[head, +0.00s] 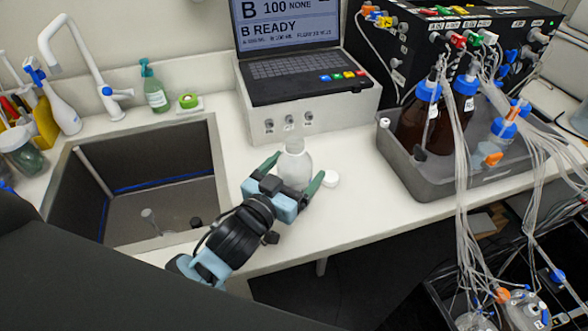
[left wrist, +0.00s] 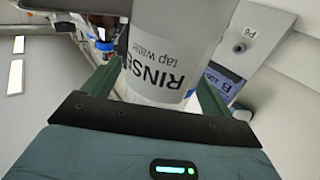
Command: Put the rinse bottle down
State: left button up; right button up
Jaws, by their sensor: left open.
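The rinse bottle (head: 295,165) is a translucent white bottle standing upright on the white bench, in front of the laptop stand. In the left wrist view, the bottle (left wrist: 168,50) fills the upper middle, with a label reading "RINSE tap water". My left gripper (head: 297,180) is around the bottle, one green finger on each side. In the left wrist view, the left gripper's fingers (left wrist: 155,85) stand apart with the bottle between them, and a gap shows on its left side. The bottle's base is partly hidden by the gripper in the head view. My right gripper is not in view.
The sink (head: 150,192) opens to the left. A grey tray (head: 425,185) with brown bottles and tubing stands to the right. The laptop stand (head: 325,112) is close behind. Bare bench lies between bottle and tray.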

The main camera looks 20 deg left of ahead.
pick_arm(q)
jog(key=shift+r, duration=0.15)
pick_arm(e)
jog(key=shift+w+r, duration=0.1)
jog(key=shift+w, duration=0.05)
pick_arm(q)
jog(key=shift+s, duration=0.2)
jog(key=b+v, duration=0.1)
jog(key=v, duration=1)
jog(key=shift+s+a+b, duration=0.2)
jog(key=shift+s+b, duration=0.1)
jog(key=shift+b, duration=0.05)
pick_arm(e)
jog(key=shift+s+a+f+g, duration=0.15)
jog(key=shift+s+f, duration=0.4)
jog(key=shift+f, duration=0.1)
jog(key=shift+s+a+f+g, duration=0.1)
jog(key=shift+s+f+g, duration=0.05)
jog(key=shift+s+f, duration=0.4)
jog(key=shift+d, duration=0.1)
